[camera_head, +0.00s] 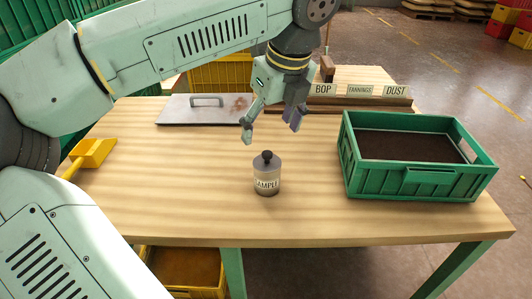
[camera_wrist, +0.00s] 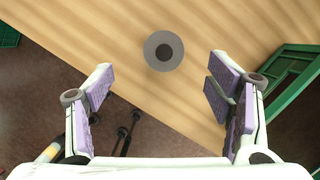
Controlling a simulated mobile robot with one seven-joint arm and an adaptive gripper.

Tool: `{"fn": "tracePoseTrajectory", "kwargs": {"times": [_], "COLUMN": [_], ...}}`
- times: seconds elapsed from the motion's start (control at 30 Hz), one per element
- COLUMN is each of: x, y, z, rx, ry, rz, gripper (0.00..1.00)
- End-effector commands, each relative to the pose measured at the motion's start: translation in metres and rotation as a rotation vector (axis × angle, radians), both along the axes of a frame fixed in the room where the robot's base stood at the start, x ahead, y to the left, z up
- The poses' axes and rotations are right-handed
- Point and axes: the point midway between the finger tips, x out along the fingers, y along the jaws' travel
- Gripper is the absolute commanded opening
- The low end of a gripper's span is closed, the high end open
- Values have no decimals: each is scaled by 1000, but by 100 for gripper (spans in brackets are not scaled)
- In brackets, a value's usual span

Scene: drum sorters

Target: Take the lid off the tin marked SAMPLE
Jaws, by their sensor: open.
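The tin marked SAMPLE (camera_head: 266,182) stands upright on the wooden table, near its front middle. Its grey lid (camera_head: 266,161) with a dark round knob is seated on top. In the wrist view the lid (camera_wrist: 151,53) shows from above as a grey disc with a dark centre. My gripper (camera_head: 270,132) is open and empty, above and a little behind the tin in the head view. In the wrist view my gripper (camera_wrist: 160,92) has its fingers wide apart, and the tin lies beyond the fingertips, nearer the top edge.
A green crate (camera_head: 420,182) with dark contents stands on the right of the table (camera_head: 200,222). A metal plate with a handle (camera_head: 190,108) lies at the back left. Signs BOP, FANNINGS and DUST (camera_head: 358,90) stand at the back. A yellow scoop (camera_head: 92,153) lies at left.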

Motion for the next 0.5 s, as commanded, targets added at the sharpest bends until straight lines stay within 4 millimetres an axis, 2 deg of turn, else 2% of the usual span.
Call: {"fn": "tracePoseTrajectory", "kwargs": {"times": [0.1, 0.37, 0.5], "x": [4, 9, 13], "y": [2, 3, 3], "z": [-18, -38, -58], "rx": [-3, -6, -7], "ry": [1, 2, 4], "rz": [-5, -8, -9], "gripper": [74, 74, 74]}}
